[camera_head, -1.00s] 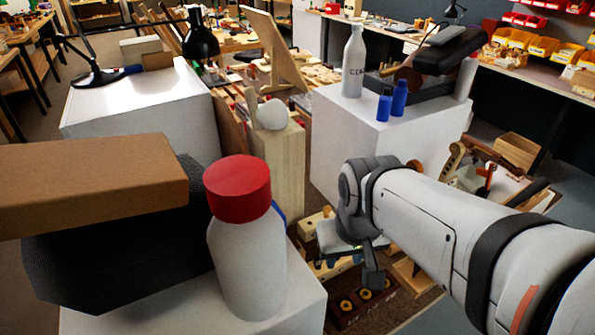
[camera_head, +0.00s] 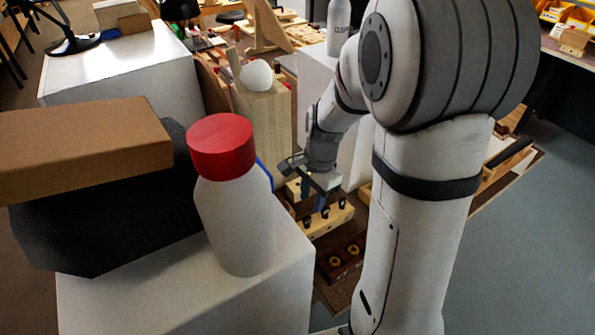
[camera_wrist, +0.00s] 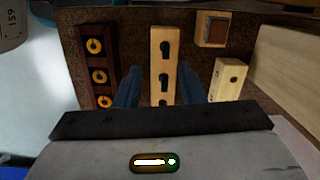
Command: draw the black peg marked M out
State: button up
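A pale wooden block (camera_wrist: 156,60) holds a row of black pegs; the top peg (camera_wrist: 164,48) and middle peg (camera_wrist: 164,80) show clearly in the wrist view, the lowest partly hidden by my gripper. I cannot read an M on any peg. In the head view the block (camera_head: 330,219) stands low, below my arm. My gripper (camera_wrist: 175,68) is open, its two blue fingers apart on either side of the block in the picture, with nothing held. My gripper (camera_head: 318,196) also shows in the head view, just above the block's back side; its height is unclear.
A dark red block (camera_wrist: 97,60) with yellow-ringed holes lies left of the peg block in the wrist view. A small wooden box (camera_wrist: 212,30) and a small light block (camera_wrist: 230,78) lie right. A red-capped white bottle (camera_head: 236,220) stands in the head view's foreground.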

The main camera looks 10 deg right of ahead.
aim_at(308, 217)
jog(key=shift+w+f+m, duration=0.45)
jog(key=shift+f+m, duration=0.15)
jog(key=shift+f, duration=0.25)
jog(key=f, duration=0.7)
jog(key=shift+s+a+f, duration=0.15)
jog(key=shift+a+f, duration=0.15)
jog(key=shift+a, duration=0.1)
jog(key=shift+c, duration=0.4)
grip_shut()
